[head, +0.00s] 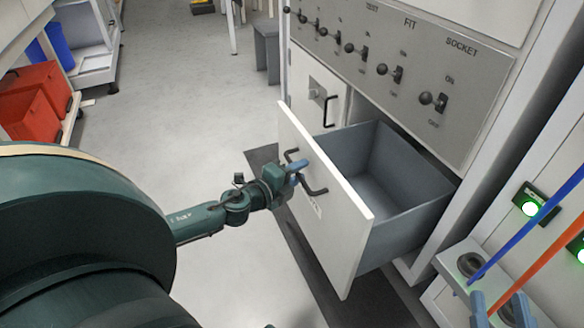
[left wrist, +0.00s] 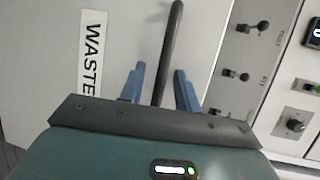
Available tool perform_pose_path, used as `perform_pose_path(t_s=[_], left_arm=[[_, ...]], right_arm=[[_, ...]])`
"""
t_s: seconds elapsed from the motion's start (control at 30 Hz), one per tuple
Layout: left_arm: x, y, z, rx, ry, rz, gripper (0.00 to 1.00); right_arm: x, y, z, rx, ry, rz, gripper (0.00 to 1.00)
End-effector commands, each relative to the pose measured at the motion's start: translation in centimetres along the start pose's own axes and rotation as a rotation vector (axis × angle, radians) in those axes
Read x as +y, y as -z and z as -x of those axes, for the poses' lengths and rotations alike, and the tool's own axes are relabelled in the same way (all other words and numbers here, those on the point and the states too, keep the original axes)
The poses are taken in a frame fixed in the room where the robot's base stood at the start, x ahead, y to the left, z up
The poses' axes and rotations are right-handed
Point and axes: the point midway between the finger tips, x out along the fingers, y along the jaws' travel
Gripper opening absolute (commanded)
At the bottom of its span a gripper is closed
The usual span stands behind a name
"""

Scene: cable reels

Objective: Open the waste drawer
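The waste drawer (head: 345,228) is pulled well out of the cabinet, showing its empty grey inside (head: 390,170). A WASTE label (left wrist: 92,52) is on its white front in the left wrist view. Its dark bar handle (head: 316,191) stands out from the front; it also shows in the left wrist view (left wrist: 172,45). My left gripper (head: 294,172) is at the handle. In the left wrist view its blue fingers (left wrist: 160,85) are apart, with the bar between them, nearer the right finger and a gap on the left. My right gripper (head: 500,312) shows only blue fingertips, apart, at the bottom right.
A smaller closed door (head: 318,95) with a black handle is beside the drawer. Above is a grey switch panel (head: 400,75). Blue and orange cables (head: 540,225) cross the right side near my right gripper. Red bins (head: 35,100) stand at the left. The floor between is clear.

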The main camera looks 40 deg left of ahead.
Motion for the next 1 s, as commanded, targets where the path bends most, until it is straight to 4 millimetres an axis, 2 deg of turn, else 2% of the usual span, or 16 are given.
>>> perform_pose_path(t_s=[0.23, 0.7, 0.83, 1.0], left_arm=[[0.1, 0.1, 2.2, 0.0, -0.003, 0.002, 0.32], [0.1, 0.1, 10.3, 0.0, -0.003, 0.003, 0.32], [0.1, 0.1, 11.9, -0.001, -0.002, 0.005, 0.32], [0.0, 0.0, 13.0, -0.001, 0.0, 0.001, 0.32]], right_arm=[[0.0, 0.2, 0.0, 0.0, 0.0, 0.006, 0.36], [0.1, 0.1, 0.1, -0.009, -0.002, 0.02, 0.36], [0.1, 0.0, 0.1, -0.012, -0.003, 0.021, 0.36], [0.1, -0.1, 0.2, -0.015, -0.005, 0.02, 0.36]])
